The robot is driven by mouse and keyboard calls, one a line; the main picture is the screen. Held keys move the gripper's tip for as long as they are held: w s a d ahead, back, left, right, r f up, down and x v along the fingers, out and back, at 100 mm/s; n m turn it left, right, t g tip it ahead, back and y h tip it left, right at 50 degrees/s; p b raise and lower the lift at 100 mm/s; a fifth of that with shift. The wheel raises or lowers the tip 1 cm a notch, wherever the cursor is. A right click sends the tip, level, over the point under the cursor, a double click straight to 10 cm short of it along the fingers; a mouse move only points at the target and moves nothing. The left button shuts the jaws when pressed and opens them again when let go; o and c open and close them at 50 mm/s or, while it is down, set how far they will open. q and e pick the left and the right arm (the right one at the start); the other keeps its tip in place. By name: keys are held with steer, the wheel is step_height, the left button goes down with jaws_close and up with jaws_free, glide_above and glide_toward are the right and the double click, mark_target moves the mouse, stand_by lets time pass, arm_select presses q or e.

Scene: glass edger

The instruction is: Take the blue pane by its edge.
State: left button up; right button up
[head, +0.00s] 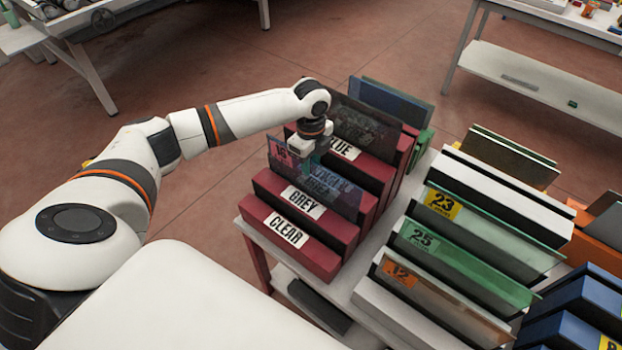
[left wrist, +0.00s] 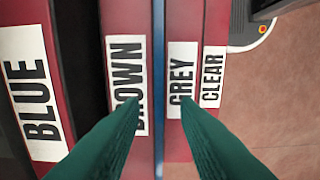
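The blue pane (head: 318,185) is a see-through bluish sheet with a pink label at its upper left corner. It stands upright in the red rack (head: 305,255), in the slot behind the GREY label. In the left wrist view its edge is a thin blue line (left wrist: 159,60) between the BROWN and GREY labels. My left gripper (head: 312,158) is over the pane's top edge, pointing down. In the left wrist view its two green fingers (left wrist: 160,100) are apart, one on each side of the blue line, with a gap to it on both sides. My right gripper is not in view.
A darker pane (head: 365,128) stands close behind my left gripper, near the BLUE label. Another bluish pane (head: 390,100) stands farther back. To the right, a white rack (head: 400,310) holds panes marked 23, 25 and 12. The floor to the left is open.

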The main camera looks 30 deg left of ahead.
arm_select(q)
steer(key=shift+c, duration=0.2)
jaws_close()
steer(key=shift+w+r, duration=0.1)
stand_by(1.1)
